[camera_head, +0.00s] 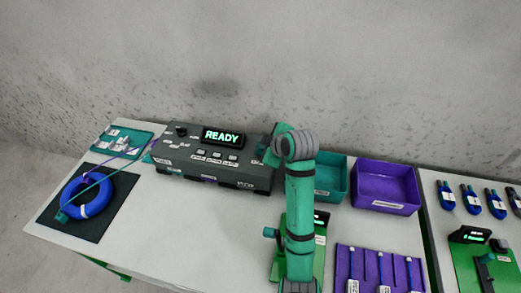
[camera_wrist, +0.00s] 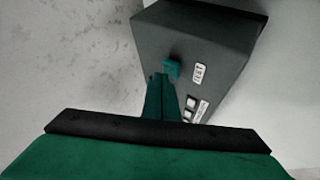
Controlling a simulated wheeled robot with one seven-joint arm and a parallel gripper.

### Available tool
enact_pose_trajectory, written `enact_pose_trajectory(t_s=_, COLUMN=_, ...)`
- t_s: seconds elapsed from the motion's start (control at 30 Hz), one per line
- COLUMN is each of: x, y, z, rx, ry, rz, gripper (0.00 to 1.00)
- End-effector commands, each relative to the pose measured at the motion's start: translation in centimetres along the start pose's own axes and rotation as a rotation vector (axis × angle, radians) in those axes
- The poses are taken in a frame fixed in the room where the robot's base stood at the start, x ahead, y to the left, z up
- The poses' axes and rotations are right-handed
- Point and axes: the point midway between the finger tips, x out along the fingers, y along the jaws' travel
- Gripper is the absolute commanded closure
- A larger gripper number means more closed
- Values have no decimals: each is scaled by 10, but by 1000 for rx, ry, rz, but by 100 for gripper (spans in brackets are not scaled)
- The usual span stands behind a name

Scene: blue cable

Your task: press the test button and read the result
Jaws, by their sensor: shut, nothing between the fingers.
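The dark grey tester (camera_head: 210,163) stands on the table, and its display (camera_head: 223,136) reads READY in green. In the wrist view, the tester (camera_wrist: 190,38) shows a small teal square button (camera_wrist: 172,69) with a white label beside it. My gripper (camera_wrist: 160,78) is shut and empty, its fingertips right beside the button's lower left edge; I cannot tell whether they touch. In the head view, my arm and hand cover the tester's right end, so the button is hidden there. The blue cable coil (camera_head: 88,196) lies at the left.
The coil lies on a dark mat (camera_head: 114,214), with purple and teal leads running toward the tester. A purple rack (camera_head: 375,260) and a green board (camera_head: 320,248) are in front. The table before the tester is clear.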

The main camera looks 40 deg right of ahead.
Motion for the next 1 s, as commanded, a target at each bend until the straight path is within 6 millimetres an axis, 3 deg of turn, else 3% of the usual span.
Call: enact_pose_trajectory(t_s=1.0, x=7, y=-5, z=5, rx=1, ry=0, rz=0, gripper=100)
